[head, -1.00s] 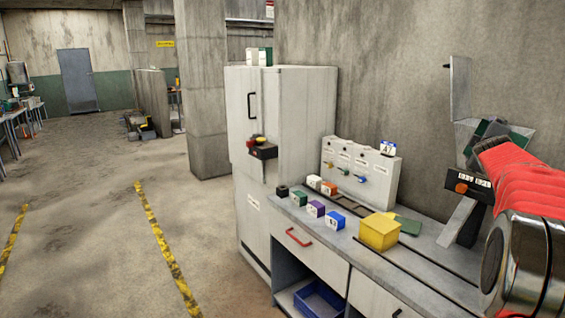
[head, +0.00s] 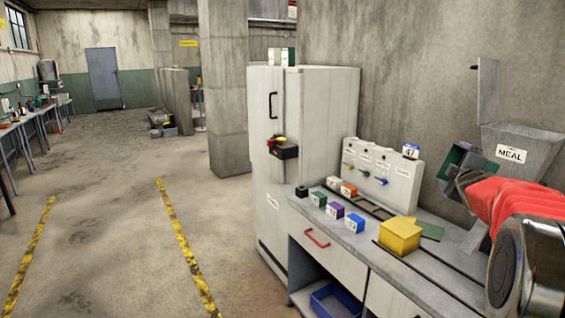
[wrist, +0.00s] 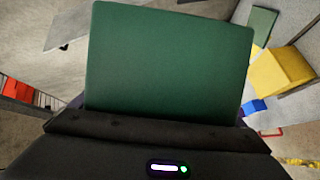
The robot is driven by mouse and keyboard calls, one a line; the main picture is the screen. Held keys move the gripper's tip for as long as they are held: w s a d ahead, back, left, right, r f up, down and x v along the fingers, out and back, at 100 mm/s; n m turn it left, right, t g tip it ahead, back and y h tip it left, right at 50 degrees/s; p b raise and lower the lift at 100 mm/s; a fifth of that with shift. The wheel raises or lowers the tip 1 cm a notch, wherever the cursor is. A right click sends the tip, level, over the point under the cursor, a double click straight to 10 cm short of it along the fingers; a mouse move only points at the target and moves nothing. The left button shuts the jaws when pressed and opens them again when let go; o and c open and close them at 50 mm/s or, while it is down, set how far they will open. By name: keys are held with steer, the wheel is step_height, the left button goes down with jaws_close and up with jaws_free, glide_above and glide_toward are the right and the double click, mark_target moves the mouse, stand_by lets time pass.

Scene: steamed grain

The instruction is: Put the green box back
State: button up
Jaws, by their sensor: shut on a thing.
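A green box (head: 456,166) is held up in the air above the counter, at the left of the hopper marked MEAL. Its flat green face (wrist: 168,58) fills the middle of the wrist view. My gripper (head: 466,183) is shut on it; its fingertips are mostly hidden behind the box and my arm. In the wrist view the box rises from the dark gripper body.
The hopper (head: 520,150) has its lid raised. A yellow box (head: 400,236) and a flat green piece (head: 430,229) lie on the counter. A white panel (head: 385,172) with coloured knobs stands behind. A tall white cabinet (head: 325,130) is at the left; a blue bin (head: 335,302) sits below.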

steer(key=w+a+f+n+t+y, duration=0.1)
steer(key=a+f+y, duration=0.15)
steer(key=a, duration=0.35)
steer(key=a+f+n+y, duration=0.1)
steer(key=a+f+n, duration=0.1)
steer(key=a+f, duration=0.35)
steer(key=s+a+f+n+y, duration=0.1)
steer(key=s+a+f+y, duration=0.1)
steer(key=a, duration=0.7)
steer(key=s+a+f+n+y, duration=0.2)
steer(key=s+a+f+y, duration=0.1)
steer(key=a, duration=0.7)
steer(key=s+a+f+n+y, duration=0.2)
steer(key=s+a+f+y, duration=0.1)
steer(key=a, duration=0.6)
steer(key=shift+s+a+f, duration=0.35)
steer(key=shift+s+f, duration=0.55)
steer(key=shift+f, duration=0.05)
steer(key=shift+f, duration=0.1)
step_height(320, 180, down, 10)
steer(key=s+m+h, duration=0.2)
steer(key=m+h, duration=0.1)
steer(key=h, duration=0.1)
steer(key=shift+s+h, duration=0.2)
steer(key=shift+h, duration=0.15)
